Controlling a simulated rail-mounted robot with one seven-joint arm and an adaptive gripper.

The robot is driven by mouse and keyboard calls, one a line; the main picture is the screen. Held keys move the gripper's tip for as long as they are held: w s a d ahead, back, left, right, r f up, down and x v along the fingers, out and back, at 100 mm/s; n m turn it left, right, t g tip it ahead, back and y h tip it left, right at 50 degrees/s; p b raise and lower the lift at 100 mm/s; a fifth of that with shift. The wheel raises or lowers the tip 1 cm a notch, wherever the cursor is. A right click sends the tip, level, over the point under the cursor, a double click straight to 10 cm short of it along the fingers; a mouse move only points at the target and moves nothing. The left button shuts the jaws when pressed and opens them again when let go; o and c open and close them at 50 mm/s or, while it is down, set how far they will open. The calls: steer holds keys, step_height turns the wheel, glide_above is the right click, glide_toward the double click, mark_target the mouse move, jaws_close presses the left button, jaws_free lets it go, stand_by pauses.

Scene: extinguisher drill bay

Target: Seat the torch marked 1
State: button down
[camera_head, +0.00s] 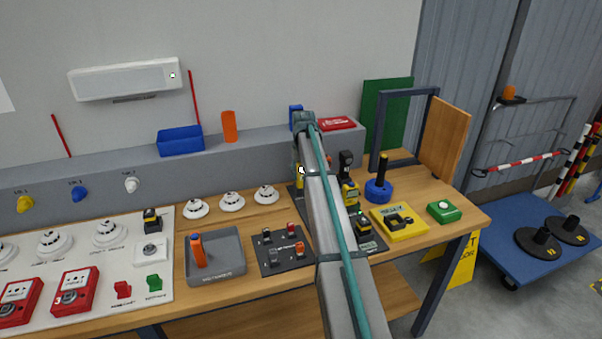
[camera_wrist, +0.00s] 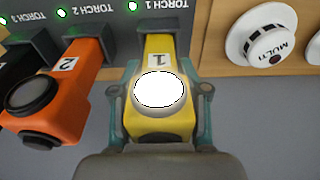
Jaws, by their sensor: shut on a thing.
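The yellow torch marked 1 (camera_wrist: 155,62) is in the middle of the wrist view, its round lens glowing white. My gripper (camera_wrist: 160,112) is shut on its head, with one teal finger on each side. The torch's far end meets the grey holder (camera_wrist: 165,22) under the TORCH 1 label; how deep it sits I cannot tell. A green light shows beside that label. In the head view my arm hides my gripper and most of the torch; a bright spot and some yellow (camera_head: 299,170) show beside the arm.
An orange torch marked 2 (camera_wrist: 80,75) stands close on the left in the TORCH 2 holder, with a black one (camera_wrist: 15,68) beyond it. A white MULTI detector (camera_wrist: 263,35) is to the right. In the head view, a grey tray (camera_head: 230,268) is on the bench.

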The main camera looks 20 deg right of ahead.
steer(key=shift+c, duration=0.9)
jaws_free()
steer(key=shift+r, duration=0.2)
steer(key=shift+r+p, duration=1.9)
steer(key=shift+r, duration=1.45)
